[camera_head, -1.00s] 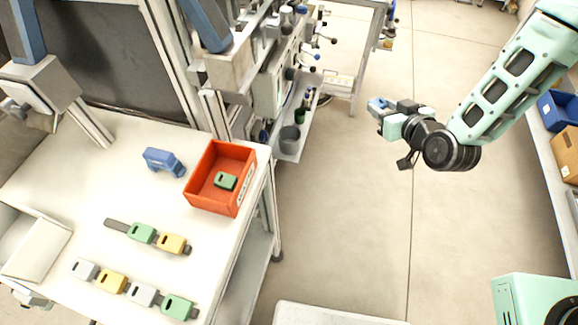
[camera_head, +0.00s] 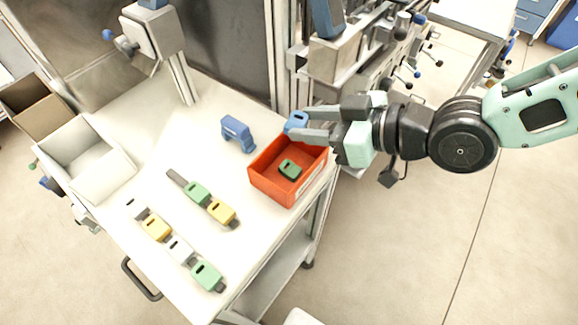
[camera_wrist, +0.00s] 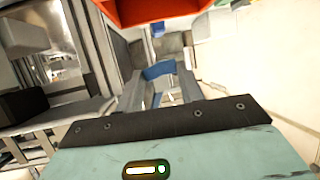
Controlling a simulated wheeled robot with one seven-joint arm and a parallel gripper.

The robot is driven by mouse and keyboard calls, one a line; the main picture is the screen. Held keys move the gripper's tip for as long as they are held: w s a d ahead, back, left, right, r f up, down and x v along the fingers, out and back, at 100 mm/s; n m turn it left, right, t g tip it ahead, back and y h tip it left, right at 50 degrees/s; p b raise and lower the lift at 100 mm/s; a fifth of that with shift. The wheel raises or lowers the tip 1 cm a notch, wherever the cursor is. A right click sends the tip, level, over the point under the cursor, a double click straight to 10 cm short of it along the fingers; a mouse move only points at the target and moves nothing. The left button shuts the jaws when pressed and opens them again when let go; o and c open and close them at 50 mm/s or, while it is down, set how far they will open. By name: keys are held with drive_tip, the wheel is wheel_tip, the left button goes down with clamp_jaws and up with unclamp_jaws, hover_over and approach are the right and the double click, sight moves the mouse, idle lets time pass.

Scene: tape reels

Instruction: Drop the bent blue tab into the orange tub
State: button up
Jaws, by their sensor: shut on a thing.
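The blue tab (camera_head: 297,120) is between the fingertips of my gripper (camera_head: 300,126), which is shut on it. In the wrist view the blue tab (camera_wrist: 157,70) shows between the two grey fingers; its bend cannot be made out well. The orange tub (camera_head: 270,184) stands at the right edge of the white table. My gripper is over the tub's far rim, and how high above it is hard to tell. A green tab (camera_head: 290,169) lies inside the tub. In the wrist view the tub (camera_wrist: 165,12) shows at the top edge.
A blue tape dispenser-like thing (camera_head: 237,132) stands left of the tub. Two rows of green, yellow and white tabs lie on the white table (camera_head: 150,125). A white bin (camera_head: 88,165) is at the table's left. A rack with levers (camera_head: 350,65) stands behind my gripper.

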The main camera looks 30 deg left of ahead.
sight(312, 147)
drive_tip(key=shift+f+b, duration=2.2)
drive_tip(key=shift+f, duration=0.7)
drive_tip(key=o, duration=1)
drive_tip(key=shift+d+r, duration=0.1)
drive_tip(key=p+v, duration=0.2)
drive_tip(key=v, duration=1.5)
drive_tip(key=shift+d+p, duration=0.15)
drive_tip(key=shift+p, duration=0.15)
